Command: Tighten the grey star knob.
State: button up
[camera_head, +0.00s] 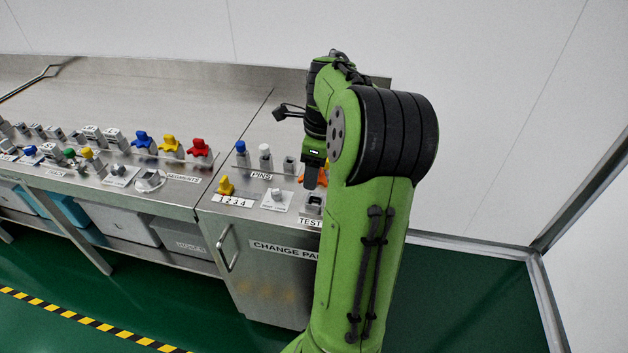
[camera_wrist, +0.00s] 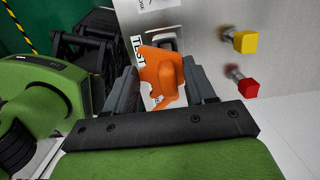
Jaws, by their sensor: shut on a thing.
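My gripper (camera_wrist: 161,70) is shut on an orange piece (camera_wrist: 165,78), with a dark finger on each side of it in the wrist view. A bit of the orange piece also shows in the head view (camera_head: 321,180), beside my dark fingers and largely hidden by my arm. It is over the front right of the cabinet top, near the label TEST (camera_wrist: 137,50). I cannot pick out a grey star knob for certain. A small pale grey knob (camera_head: 277,193) stands on a white plate left of my gripper, too small to tell its shape.
Pins with blue (camera_head: 240,146) and white (camera_head: 264,150) tops stand on the steel cabinet top (camera_head: 258,125). Yellow (camera_wrist: 243,42) and red (camera_wrist: 248,88) pins show in the wrist view. The bench left holds several coloured pieces.

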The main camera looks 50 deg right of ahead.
aim_at(116, 170)
jog(key=i+j+z, duration=0.2)
jog(key=i+j, duration=0.3)
jog(key=i+j+z, duration=0.2)
jog(key=i+j, duration=0.4)
jog(key=i+j+z, duration=0.2)
jog(key=i+j, duration=0.25)
jog(key=j, duration=0.25)
